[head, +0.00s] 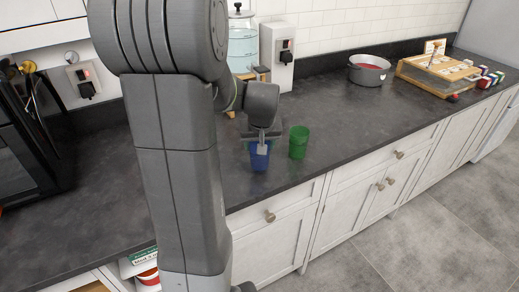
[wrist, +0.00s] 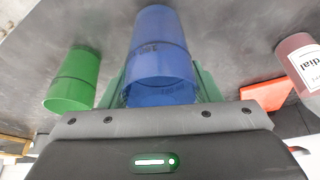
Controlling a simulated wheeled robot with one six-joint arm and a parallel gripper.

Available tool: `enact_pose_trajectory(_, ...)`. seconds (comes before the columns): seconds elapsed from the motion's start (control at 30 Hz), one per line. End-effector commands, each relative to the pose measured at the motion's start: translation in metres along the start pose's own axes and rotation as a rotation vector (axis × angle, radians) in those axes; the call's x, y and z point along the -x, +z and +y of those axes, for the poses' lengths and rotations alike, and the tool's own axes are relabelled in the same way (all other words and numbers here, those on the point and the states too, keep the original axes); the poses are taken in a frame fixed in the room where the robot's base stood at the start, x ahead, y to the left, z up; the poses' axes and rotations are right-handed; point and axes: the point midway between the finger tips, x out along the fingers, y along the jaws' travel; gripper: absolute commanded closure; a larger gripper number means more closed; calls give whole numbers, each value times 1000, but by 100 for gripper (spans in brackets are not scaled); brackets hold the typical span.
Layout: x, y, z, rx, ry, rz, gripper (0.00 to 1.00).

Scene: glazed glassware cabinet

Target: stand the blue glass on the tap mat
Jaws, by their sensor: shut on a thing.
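The blue glass (head: 259,161) is upright at the front of the dark counter, just left of the green glass. My gripper (head: 262,146) is shut around it. In the wrist view the blue glass (wrist: 161,55) lies between the two greenish fingers. I cannot tell whether its base touches the counter. I cannot make out the tap mat; my arm and gripper hide part of the counter in front of the drink dispenser (head: 242,48).
The green glass (head: 299,143) stands close to the right of my gripper. It also shows in the wrist view (wrist: 76,80), with a labelled bottle (wrist: 302,62) and a red-orange item (wrist: 264,96). A pot (head: 369,71) stands farther back. The counter's right middle is clear.

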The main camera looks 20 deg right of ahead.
Motion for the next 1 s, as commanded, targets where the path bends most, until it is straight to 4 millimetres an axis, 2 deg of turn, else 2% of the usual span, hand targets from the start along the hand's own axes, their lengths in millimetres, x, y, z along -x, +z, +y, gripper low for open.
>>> enact_pose_trajectory(0.17,-19,8,0,1,0,-1,76)
enact_pose_trajectory(0.57,-25,10,0,0,0,1,76)
enact_pose_trajectory(0.6,-24,10,0,0,0,0,38)
enact_pose_trajectory(0.67,-23,10,0,0,0,0,26)
enact_pose_trajectory(0.7,-23,10,0,0,0,0,22)
enact_pose_trajectory(1.0,-22,9,0,0,0,0,22)
